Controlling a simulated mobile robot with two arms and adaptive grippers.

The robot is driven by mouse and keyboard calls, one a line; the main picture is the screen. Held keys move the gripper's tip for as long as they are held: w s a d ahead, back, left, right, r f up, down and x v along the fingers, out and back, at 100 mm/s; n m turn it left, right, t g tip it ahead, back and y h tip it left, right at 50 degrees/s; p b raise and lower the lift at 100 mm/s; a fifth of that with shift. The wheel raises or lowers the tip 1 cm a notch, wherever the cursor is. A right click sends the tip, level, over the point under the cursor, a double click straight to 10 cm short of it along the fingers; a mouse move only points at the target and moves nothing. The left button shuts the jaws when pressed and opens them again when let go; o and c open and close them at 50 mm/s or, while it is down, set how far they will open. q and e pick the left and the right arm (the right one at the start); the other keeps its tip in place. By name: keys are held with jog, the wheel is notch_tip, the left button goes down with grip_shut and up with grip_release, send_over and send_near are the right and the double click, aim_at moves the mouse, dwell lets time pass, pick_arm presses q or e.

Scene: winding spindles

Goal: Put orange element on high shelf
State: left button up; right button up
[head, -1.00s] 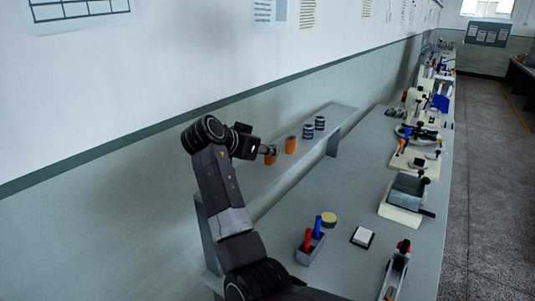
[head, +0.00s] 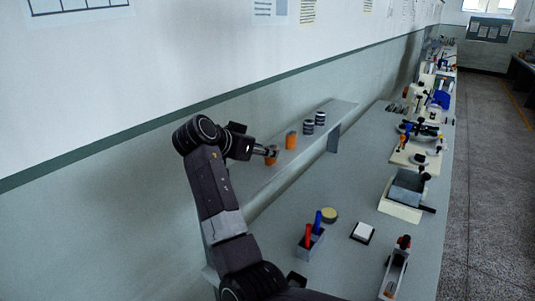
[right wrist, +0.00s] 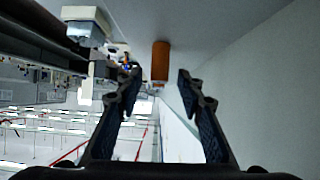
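Two orange elements stand on the high shelf (head: 252,187) along the wall in the head view. The far orange element (head: 291,140) stands clear. The near orange element (head: 271,161) is partly hidden by my right gripper (head: 272,152), which reaches over the shelf from the left. In the right wrist view, which is turned upside down, the right gripper (right wrist: 157,78) has its fingers spread apart. One orange element (right wrist: 160,61) shows ahead, centred between the fingertips, with neither finger visibly touching it. My left gripper is not in view.
Two dark banded cylinders (head: 308,127) stand farther along the shelf. Several machines line the table's right side.

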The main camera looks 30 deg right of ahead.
jog(key=b+v, duration=0.2)
jog(key=v, duration=0.7)
jog(key=shift+a, duration=0.2)
jog(key=shift+s, duration=0.1)
